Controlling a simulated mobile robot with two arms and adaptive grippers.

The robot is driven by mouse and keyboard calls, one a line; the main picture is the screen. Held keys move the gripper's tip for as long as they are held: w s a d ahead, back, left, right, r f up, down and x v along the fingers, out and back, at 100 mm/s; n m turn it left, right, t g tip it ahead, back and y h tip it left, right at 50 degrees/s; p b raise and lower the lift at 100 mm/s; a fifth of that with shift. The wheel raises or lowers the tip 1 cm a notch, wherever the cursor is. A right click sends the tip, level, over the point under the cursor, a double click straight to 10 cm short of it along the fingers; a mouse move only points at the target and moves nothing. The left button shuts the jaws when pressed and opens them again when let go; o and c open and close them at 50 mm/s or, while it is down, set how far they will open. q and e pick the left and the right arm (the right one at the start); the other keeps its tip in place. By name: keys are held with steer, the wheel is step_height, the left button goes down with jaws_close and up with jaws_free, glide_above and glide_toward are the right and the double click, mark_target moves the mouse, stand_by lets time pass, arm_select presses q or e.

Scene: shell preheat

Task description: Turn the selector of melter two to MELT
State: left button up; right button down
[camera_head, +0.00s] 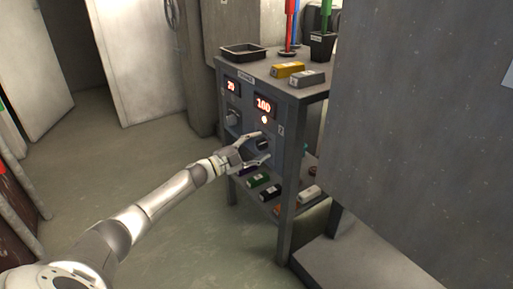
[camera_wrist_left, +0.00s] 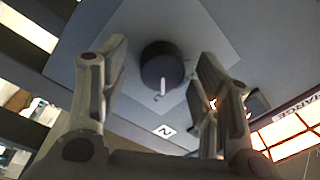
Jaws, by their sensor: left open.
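The selector of melter two is a round dark knob (camera_head: 263,144) on the stand's right panel, below the red display reading 100 (camera_head: 263,104). In the left wrist view the knob (camera_wrist_left: 162,66) shows a white pointer line towards the bottom of the picture, with a small mark at its end too small to read. A white plate marked 2 (camera_wrist_left: 165,131) lies below it. My left gripper (camera_head: 264,147) is open at the panel, its fingers (camera_wrist_left: 163,58) on either side of the knob and seemingly apart from it. My right gripper is out of view.
Melter one's display reading 20 (camera_head: 231,86) and its pale knob (camera_head: 232,117) are to the left. A black tray (camera_head: 243,52), a yellow block (camera_head: 287,70) and a grey block (camera_head: 307,78) are on top. Several small blocks lie on the lower shelf. A large grey cabinet (camera_head: 420,130) blocks the right.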

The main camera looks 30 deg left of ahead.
arm_select(q)
steer(key=r+v, duration=0.1)
steer(key=v, duration=1.1)
steer(key=shift+f, duration=0.45)
steer(key=shift+d, duration=0.1)
